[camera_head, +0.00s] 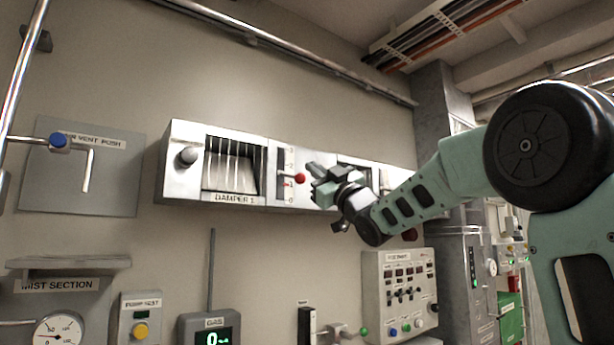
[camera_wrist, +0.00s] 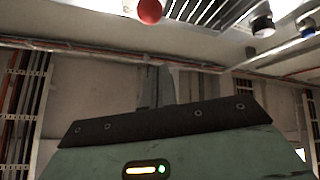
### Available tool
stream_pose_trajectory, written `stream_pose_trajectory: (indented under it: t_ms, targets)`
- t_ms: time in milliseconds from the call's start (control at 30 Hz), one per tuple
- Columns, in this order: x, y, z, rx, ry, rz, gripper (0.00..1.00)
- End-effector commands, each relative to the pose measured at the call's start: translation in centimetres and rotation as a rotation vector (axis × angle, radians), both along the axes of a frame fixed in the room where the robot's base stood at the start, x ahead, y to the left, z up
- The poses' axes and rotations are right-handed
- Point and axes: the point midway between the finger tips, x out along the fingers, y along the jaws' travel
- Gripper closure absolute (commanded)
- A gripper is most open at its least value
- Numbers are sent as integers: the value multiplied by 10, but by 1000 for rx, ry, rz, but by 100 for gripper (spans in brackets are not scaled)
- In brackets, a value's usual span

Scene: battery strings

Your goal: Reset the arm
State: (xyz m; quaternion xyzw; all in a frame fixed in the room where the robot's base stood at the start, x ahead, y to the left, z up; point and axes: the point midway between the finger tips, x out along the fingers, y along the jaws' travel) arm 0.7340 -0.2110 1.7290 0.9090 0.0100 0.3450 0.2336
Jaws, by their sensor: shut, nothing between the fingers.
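My arm reaches in from the right in the head view. My gripper (camera_head: 316,180) is in front of the damper panel (camera_head: 180,195) on the wall, close to a red ball knob (camera_head: 300,178) on a scale marked with numbers. I cannot tell from the head view whether the fingers touch the knob. In the wrist view the red knob (camera_wrist: 150,11) is at the top edge, apart from the gripper body (camera_wrist: 160,145). The gripper is shut and holds nothing. Part of the panel is hidden behind my gripper.
Below the panel are a control box (camera_head: 400,290) with knobs, a gas display (camera_head: 210,328) and a pump test box (camera_head: 141,318). A vent plate (camera_head: 110,185) with a blue-capped handle is at left. A pipe (camera_head: 300,55) runs above. Bare wall lies between.

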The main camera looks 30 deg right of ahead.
Motion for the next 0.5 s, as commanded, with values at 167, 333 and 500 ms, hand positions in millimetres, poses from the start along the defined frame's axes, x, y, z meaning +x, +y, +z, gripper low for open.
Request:
stream_pose_trajectory:
  t_ms: [167, 333, 500]
  targets:
    - [-20, -5, -23, 0, 1, 0, 100]
    - [-30, -8, -28, 1, 2, 0, 100]
    - [-31, -8, -29, 0, 2, 0, 100]
